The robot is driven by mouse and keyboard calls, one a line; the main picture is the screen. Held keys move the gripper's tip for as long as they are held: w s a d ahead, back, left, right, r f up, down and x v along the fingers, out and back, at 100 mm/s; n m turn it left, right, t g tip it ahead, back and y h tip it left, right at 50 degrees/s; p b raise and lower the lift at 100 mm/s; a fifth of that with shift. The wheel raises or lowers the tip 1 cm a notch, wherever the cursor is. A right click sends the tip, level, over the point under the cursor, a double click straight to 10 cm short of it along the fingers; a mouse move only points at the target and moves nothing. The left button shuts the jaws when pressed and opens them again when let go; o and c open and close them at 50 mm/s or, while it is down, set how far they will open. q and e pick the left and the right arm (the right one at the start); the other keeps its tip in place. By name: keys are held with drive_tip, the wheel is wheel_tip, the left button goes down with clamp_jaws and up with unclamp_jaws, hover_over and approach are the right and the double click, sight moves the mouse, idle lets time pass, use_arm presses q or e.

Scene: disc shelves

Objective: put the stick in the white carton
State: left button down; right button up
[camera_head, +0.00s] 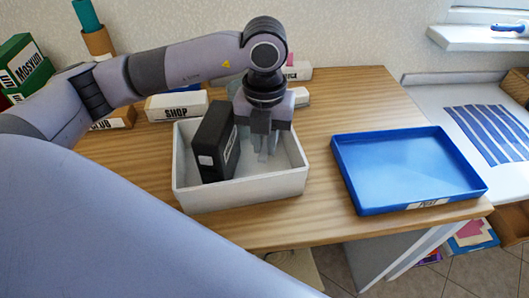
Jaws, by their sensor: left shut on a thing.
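The white carton (245,192) is an open-topped box on the wooden table, left of the blue tray. My left gripper (266,150) points down into it, its fingertips between the walls near the right side. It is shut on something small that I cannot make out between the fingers. No stick can be clearly told apart; it may be what the fingers hide. A black box (212,148) with a white label stands tilted inside the carton, just left of the gripper. I cannot tell whether they touch. My right gripper is not in view.
A blue tray (372,186), empty, lies to the right. White boxes, one labelled SHOP (177,105), line the table's back edge. Green boxes (26,65) and a teal roll (87,15) stand at the far left. Bare table (320,215) lies between carton and tray.

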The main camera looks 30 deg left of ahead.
sight(265, 148)
use_arm(q)
wheel_tip(265, 148, down, 4)
drive_tip(key=shift+f, duration=0.1)
drive_tip(key=c, duration=1.5)
unclamp_jaws()
drive_tip(key=o, duration=0.4)
drive_tip(key=shift+r, duration=0.4)
wheel_tip(265, 148, up, 12)
drive_tip(key=shift+f, duration=0.2)
